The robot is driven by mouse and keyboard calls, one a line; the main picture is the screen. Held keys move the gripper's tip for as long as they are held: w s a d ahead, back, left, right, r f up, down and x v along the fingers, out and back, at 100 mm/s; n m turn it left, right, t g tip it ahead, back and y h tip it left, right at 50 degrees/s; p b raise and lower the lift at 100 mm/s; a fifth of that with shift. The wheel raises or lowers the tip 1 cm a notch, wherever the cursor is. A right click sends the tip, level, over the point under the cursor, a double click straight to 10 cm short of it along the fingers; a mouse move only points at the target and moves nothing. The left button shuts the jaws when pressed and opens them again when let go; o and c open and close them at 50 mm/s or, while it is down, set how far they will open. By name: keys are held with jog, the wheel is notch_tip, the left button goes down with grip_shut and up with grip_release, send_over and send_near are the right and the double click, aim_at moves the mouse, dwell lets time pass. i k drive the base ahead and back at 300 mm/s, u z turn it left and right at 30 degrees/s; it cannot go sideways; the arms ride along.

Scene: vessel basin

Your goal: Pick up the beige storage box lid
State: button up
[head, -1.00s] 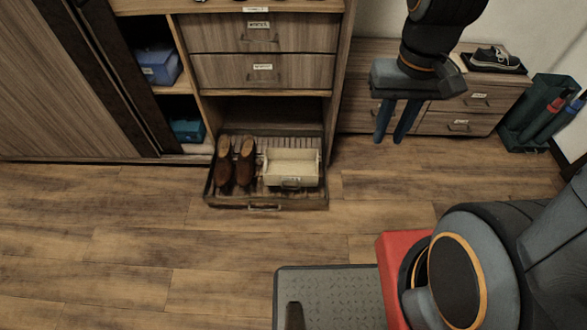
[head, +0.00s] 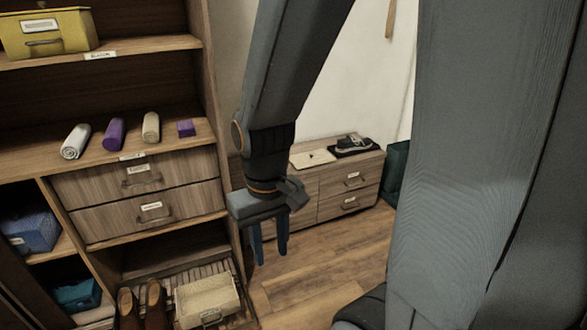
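A flat cream panel (head: 312,158), which looks like the beige storage box lid, lies on top of the low wooden cabinet at the centre right. A small dark mark shows on its face. The beige storage box (head: 207,300) stands in the pulled-out bottom drawer at the lower left, its top open. My gripper (head: 271,253) points down in front of the low cabinet, to the left of the panel and below it in the picture. Its two blue fingers are apart with nothing between them. It touches neither the panel nor the box.
A dark shoe on a black tray (head: 354,147) sits beside the panel. Brown shoes (head: 142,308) stand left of the box. Rolled towels (head: 113,134) and a yellow box (head: 45,33) are on the tall unit's shelves. The floor (head: 320,267) before the low cabinet is clear.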

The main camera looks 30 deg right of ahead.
aim_at(311, 159)
jog(key=u, duration=0.45)
jog(key=k, duration=0.5)
jog(key=z, duration=0.35)
jog(key=i, duration=0.75)
jog(key=z, duration=1.3)
jog(key=i, duration=2.2)
jog(key=u, duration=0.4)
